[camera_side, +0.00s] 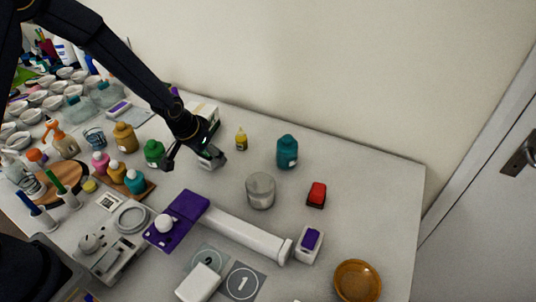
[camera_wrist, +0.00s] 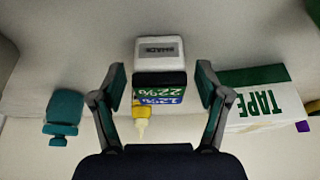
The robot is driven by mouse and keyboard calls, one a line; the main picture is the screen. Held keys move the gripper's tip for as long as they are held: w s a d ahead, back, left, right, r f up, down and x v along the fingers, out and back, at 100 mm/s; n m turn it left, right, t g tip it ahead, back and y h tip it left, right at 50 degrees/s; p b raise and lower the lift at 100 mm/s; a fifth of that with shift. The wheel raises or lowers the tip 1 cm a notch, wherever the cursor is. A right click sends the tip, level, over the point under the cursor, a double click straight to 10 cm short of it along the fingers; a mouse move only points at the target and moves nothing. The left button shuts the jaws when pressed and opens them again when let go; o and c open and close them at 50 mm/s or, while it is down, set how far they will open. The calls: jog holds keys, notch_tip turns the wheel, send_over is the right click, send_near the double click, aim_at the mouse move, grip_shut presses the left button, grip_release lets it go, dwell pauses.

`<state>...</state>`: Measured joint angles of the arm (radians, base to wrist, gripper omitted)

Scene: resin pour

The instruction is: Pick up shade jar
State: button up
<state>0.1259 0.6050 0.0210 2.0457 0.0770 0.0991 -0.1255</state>
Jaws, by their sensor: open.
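My gripper (camera_side: 192,163) is open, low over the back part of the table. In the wrist view the fingers (camera_wrist: 157,90) stand apart with nothing held. Ahead between them is a small white block-like object (camera_wrist: 157,50) with a grey label I cannot read surely. In the side view a white object (camera_side: 212,158) is beside the right finger. A green jar (camera_side: 155,151) stands left of the gripper and a teal jar (camera_side: 287,151) to the right. I cannot read "shade" on any jar.
A small yellow bottle (camera_wrist: 141,119) and a TAPE box (camera_wrist: 258,100) are near the gripper. A brown jar (camera_side: 124,138) stands to the left. A grey cup (camera_side: 260,191) and red-topped object (camera_side: 316,195) stand to the right. Bare table lies beyond the teal jar.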

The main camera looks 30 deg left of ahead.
jog(key=c, duration=1.3)
jog(key=shift+r, duration=0.15)
